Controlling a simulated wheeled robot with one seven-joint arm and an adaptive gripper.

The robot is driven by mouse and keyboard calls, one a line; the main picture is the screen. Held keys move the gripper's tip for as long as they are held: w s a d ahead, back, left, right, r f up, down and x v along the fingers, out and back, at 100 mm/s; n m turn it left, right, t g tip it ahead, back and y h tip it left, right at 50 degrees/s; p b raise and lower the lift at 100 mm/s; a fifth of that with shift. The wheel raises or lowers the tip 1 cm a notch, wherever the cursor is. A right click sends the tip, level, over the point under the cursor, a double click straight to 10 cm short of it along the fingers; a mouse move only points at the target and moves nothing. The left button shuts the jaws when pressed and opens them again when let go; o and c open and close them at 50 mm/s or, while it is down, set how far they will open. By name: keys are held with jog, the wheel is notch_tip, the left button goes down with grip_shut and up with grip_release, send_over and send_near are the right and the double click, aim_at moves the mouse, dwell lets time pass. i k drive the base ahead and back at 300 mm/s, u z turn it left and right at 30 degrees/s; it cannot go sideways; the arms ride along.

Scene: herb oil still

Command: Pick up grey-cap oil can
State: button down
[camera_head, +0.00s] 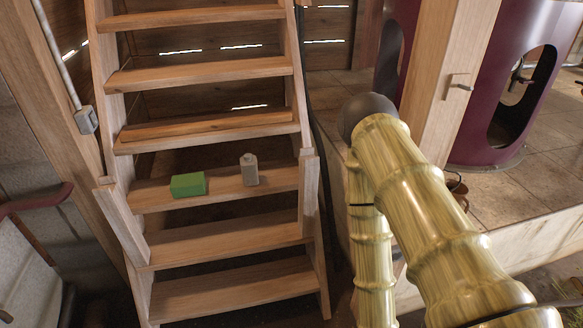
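A small grey-beige can with a short cap (250,171) stands upright on a wooden stair tread, right of the tread's middle. It looks like the grey-cap oil can, though its details are too small to tell for sure. A green block (188,185) sits on the same tread to its left, with a gap between them. My gold arm comes in from the lower right and bends at a dark round joint, right of the stairs. My gripper is not in view.
The wooden staircase (222,247) has side rails on both sides of the treads. A wooden post (447,85) and a purple vessel (505,80) with an oval opening stand on the right. A red-brown handle (37,200) juts in at the left.

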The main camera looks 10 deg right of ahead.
aim_at(249, 163)
jog(key=u, duration=1)
jog(key=i, duration=1.3)
jog(key=z, duration=1.5)
